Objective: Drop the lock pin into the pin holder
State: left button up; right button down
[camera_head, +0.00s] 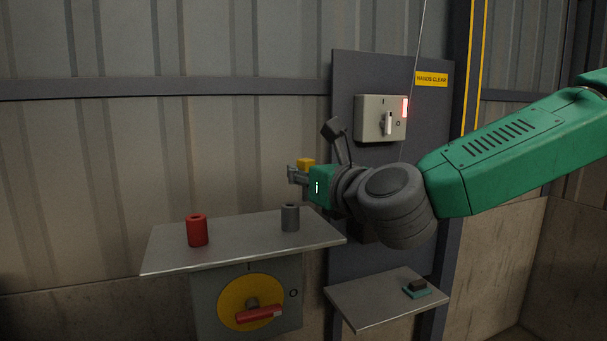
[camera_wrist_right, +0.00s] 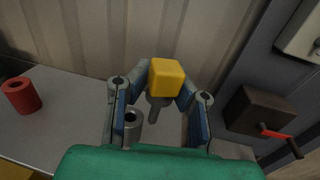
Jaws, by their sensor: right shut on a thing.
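The lock pin, with a yellow block head (camera_head: 306,163) and a grey shaft (camera_wrist_right: 154,110), is held in my right gripper (camera_head: 297,176), which is shut on it. In the wrist view the yellow head (camera_wrist_right: 167,77) sits between the two fingers and the shaft points down. A grey hollow cylinder (camera_head: 290,218) stands upright on the upper shelf, below the gripper; it also shows in the wrist view (camera_wrist_right: 133,130), partly hidden by a finger. A red hollow cylinder (camera_head: 197,231) stands farther left. I cannot tell from looks which is the pin holder. The left gripper is out of view.
The metal shelf (camera_head: 170,256) is otherwise clear. Below it is a yellow dial with a red handle (camera_head: 260,314). A switch box (camera_head: 367,118) hangs on the dark panel. A lower shelf (camera_head: 359,307) carries a small dark and teal item (camera_head: 417,289).

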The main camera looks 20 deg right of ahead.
jog(key=shift+w+a+f+m+h+b, duration=0.15)
jog(key=shift+a+m+h, duration=0.25)
jog(key=shift+h, duration=0.25)
jog(key=shift+s+a+r+m+h+b, duration=0.15)
jog(key=shift+a+m+h, duration=0.2)
jog(key=shift+h, duration=0.35)
jog(key=shift+w+a+f+m+h+b, duration=0.15)
jog(key=shift+a+m+h, duration=0.15)
jog(key=shift+m+h, duration=0.25)
jog(key=shift+a+m+h+b, duration=0.35)
jog(key=shift+m+h, duration=0.25)
jog(key=shift+h, duration=0.6)
jog(key=shift+w+d+b, duration=0.1)
jog(key=shift+d+b, duration=0.05)
jog(key=shift+b, duration=0.35)
jog(key=shift+f+b, duration=2.05)
jog(key=shift+b, duration=0.6)
jog(key=c, duration=1.4)
grip_release()
